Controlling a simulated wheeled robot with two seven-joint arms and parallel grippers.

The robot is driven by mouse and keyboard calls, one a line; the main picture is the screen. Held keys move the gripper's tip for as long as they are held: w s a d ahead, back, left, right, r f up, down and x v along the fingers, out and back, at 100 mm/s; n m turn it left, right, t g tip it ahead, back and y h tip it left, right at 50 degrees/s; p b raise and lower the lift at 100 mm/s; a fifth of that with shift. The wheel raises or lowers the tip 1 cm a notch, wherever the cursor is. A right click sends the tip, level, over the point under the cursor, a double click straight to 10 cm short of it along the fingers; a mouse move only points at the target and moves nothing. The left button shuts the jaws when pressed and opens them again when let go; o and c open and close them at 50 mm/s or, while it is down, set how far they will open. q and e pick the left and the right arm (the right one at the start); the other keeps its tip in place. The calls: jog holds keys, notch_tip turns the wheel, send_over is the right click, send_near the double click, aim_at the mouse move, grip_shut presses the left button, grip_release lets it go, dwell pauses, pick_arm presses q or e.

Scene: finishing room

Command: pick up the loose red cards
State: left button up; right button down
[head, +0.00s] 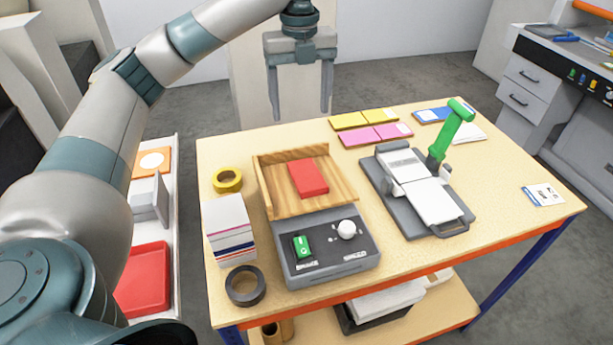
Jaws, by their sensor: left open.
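A red block that looks like a stack of cards (308,177) lies on the wooden tray (262,190) of a grey machine (333,262) with a green switch and a white knob. I cannot tell how many cards it holds. My left gripper (300,112) hangs beyond the table's back edge, fingers pointing down, open and empty. It is above and behind the wooden tray, apart from the red cards. My right gripper is not in view.
A grey device (415,190) with a raised green lever stands right of the tray. A stack of cards (230,228), yellow tape (227,180) and dark tape (245,286) stand left. Yellow and pink packs (376,134) lie behind. The table's front right (480,240) is clear.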

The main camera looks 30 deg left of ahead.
pick_arm(q)
jog(key=p, duration=0.2)
send_over(302, 165)
jog(key=f, duration=0.9)
jog(key=shift+s+f, duration=0.15)
jog(key=shift+s, duration=0.05)
jog(key=shift+f, duration=0.6)
jog(key=shift+f+p, duration=0.1)
jog(key=shift+p, duration=0.2)
jog(key=shift+f, duration=0.3)
notch_tip(302, 165, down, 3)
jog(key=shift+w+f+p, duration=0.1)
jog(key=shift+w+p, duration=0.05)
jog(key=shift+p, duration=0.9)
jog(key=shift+f, duration=0.6)
